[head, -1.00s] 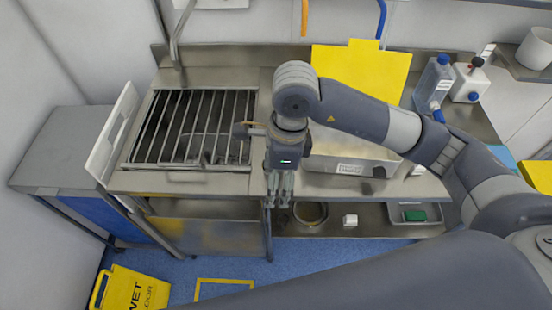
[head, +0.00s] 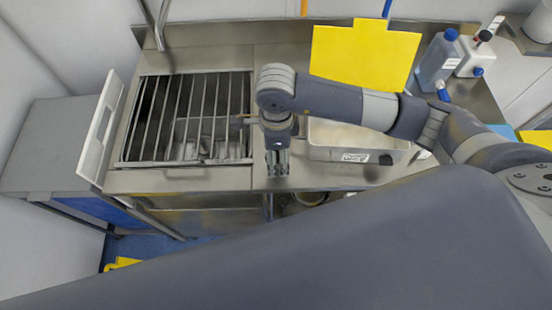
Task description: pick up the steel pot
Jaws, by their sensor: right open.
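A round steel vessel (head: 309,197), which looks like the steel pot, stands on the lower shelf under the counter in the head view. My large grey arm link in the foreground hides its lower part, and the counter edge is just above it in the picture. My right gripper (head: 277,169) points downward at the counter's front edge, up and left of the pot in the picture. Its fingers are open with nothing between them, apart from the pot. My left gripper is not in view.
A barred grid (head: 187,115) covers the sink at left, with a white panel (head: 101,130) beside it. A steel tray (head: 335,135) stands on the counter right of my gripper. A yellow sheet (head: 364,55) and bottles (head: 438,62) stand behind. The counter's front strip (head: 225,180) is clear.

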